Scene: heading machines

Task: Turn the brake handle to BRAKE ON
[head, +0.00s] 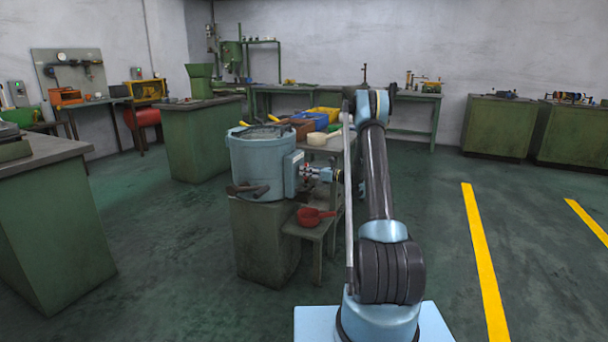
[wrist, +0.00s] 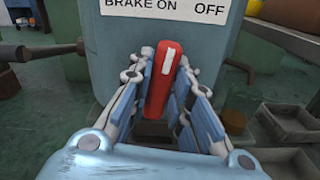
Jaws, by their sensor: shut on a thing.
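The brake handle (wrist: 160,85) is a red bar with a white stripe, in the middle of the wrist view. It stands nearly upright, its top leaning slightly right. Above it, a white label plate (wrist: 185,8) reads BRAKE ON at left and OFF at right. The handle's top lies below the end of the word ON. My gripper (wrist: 160,95) is shut on the handle, with fingers on both sides. In the head view, my gripper (head: 311,173) is at the grey box on the right side of a blue drum machine (head: 262,160); the handle is mostly hidden there.
The drum stands on a green cabinet (head: 265,240). A red pan (head: 311,216) sits on a low stand beside it, below my gripper. Coloured bins (head: 322,114) are behind. The floor to the right, with yellow lines (head: 483,255), is clear.

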